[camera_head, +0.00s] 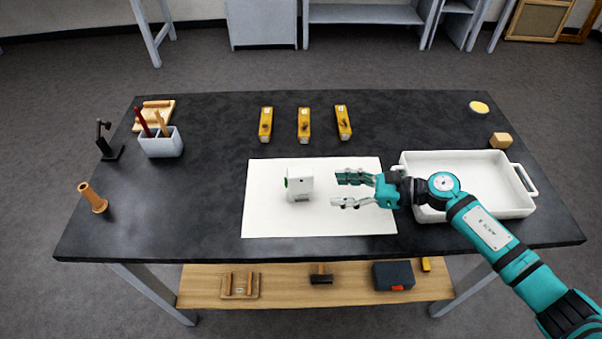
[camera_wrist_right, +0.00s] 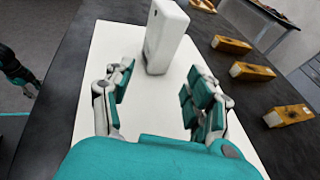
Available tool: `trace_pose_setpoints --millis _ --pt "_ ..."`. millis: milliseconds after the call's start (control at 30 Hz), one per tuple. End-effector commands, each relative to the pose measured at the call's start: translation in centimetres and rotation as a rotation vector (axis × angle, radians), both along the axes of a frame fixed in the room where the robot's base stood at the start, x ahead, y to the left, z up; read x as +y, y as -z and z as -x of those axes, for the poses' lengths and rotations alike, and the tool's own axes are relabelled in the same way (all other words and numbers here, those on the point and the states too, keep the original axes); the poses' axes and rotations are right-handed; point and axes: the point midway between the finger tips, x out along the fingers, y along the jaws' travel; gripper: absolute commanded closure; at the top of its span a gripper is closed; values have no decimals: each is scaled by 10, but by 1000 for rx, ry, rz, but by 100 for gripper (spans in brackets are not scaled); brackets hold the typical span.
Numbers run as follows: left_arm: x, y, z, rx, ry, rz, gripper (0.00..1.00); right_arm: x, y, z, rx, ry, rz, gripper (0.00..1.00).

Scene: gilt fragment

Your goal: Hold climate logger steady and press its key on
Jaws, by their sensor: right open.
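The climate logger (camera_head: 300,183) is a small white upright box on a white sheet (camera_head: 270,222) in the middle of the table. A green part shows on its left side in the head view, perhaps its key. My right gripper (camera_head: 338,190) is open and empty just right of the logger, with its fingers pointing at it and a gap between. In the right wrist view the logger (camera_wrist_right: 166,38) stands beyond and between the open fingertips (camera_wrist_right: 158,82); its green part is hidden there. My left gripper is not in the head view.
A white tray (camera_head: 527,178) stands at the right, under my right arm. Several yellow blocks (camera_head: 304,124) lie behind the sheet. The sheet's left part is clear.

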Motion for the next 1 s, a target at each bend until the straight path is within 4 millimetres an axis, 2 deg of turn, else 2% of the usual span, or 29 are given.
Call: trace_pose_setpoints --millis 200,300,400,433,600,700,833,1000 --pt "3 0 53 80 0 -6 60 27 6 -7 1 0 -5 44" --pt "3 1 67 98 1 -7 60 40 11 -12 1 1 -7 44" --pt "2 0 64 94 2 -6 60 54 15 -16 1 1 -6 44" --pt "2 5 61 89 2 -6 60 57 19 -17 -1 0 -5 44" --pt "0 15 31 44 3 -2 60 75 25 -23 -1 1 -5 44" --pt "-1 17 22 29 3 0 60 82 27 -25 1 2 -6 44" --pt "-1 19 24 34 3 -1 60 87 28 -26 1 2 -5 44" --pt "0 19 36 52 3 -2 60 88 27 -27 2 3 -5 44"
